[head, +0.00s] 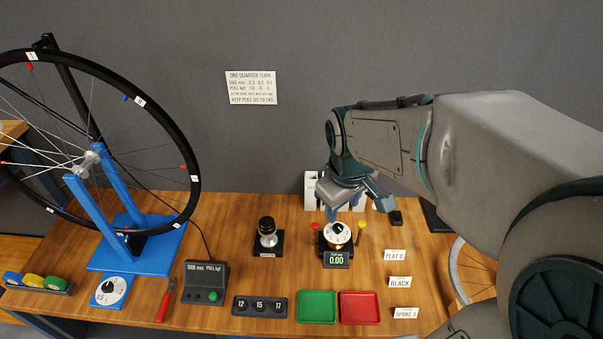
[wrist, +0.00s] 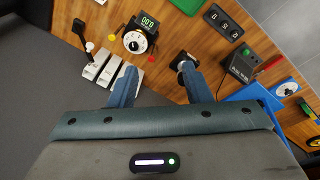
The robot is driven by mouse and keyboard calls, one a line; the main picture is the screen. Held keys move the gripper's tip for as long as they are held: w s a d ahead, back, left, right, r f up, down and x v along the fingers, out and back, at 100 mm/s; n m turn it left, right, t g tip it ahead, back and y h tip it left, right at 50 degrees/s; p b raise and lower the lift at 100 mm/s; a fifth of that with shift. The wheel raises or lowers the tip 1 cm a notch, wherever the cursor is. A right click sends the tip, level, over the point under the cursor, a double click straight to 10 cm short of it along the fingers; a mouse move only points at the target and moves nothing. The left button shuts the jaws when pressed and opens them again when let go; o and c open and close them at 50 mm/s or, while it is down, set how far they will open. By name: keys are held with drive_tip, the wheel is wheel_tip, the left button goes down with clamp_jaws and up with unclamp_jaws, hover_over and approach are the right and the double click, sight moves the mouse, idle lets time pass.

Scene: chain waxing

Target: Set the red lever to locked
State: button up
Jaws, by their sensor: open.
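The red lever (head: 315,226) is a small red-knobbed stick at the left side of a dial device (head: 340,234) with a white dial and a green 0.00 readout. Its red knob also shows in the wrist view (wrist: 152,58). A yellow-knobbed lever (head: 361,225) stands on the device's other side. My gripper (head: 343,210) is open and empty, just behind and above the device in the head view. In the wrist view its blue fingers (wrist: 157,66) are spread, with the red knob between their tips in the picture. I cannot tell the height gap. Lock markings are not readable.
A black-knobbed stand (head: 267,238) is left of the device. White holders (head: 311,190) stand behind it, near the wall. Green (head: 317,307) and red (head: 359,308) trays lie in front. A wheel on a blue stand (head: 130,250) fills the left side.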

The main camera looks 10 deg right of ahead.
drive_tip(key=w+f+n+g+p, duration=0.1)
drive_tip(key=w+f+n, duration=0.2)
drive_tip(key=w+n, duration=0.25)
drive_tip(key=w+f+n+p, duration=0.1)
drive_tip(key=w+f+n, duration=0.2)
drive_tip(key=w+n, duration=0.3)
drive_tip(key=n+g, duration=0.1)
drive_tip(key=n, duration=0.7)
approach(315, 225)
drive_tip(key=shift+y, duration=0.3)
drive_tip(key=f, duration=0.2)
drive_tip(key=f+p, duration=0.1)
drive_tip(key=f, duration=0.2)
drive_tip(key=f+p, duration=0.1)
drive_tip(key=f, duration=0.2)
drive_tip(key=shift+w+d, duration=0.15)
drive_tip(key=shift+d, duration=0.1)
clamp_jaws()
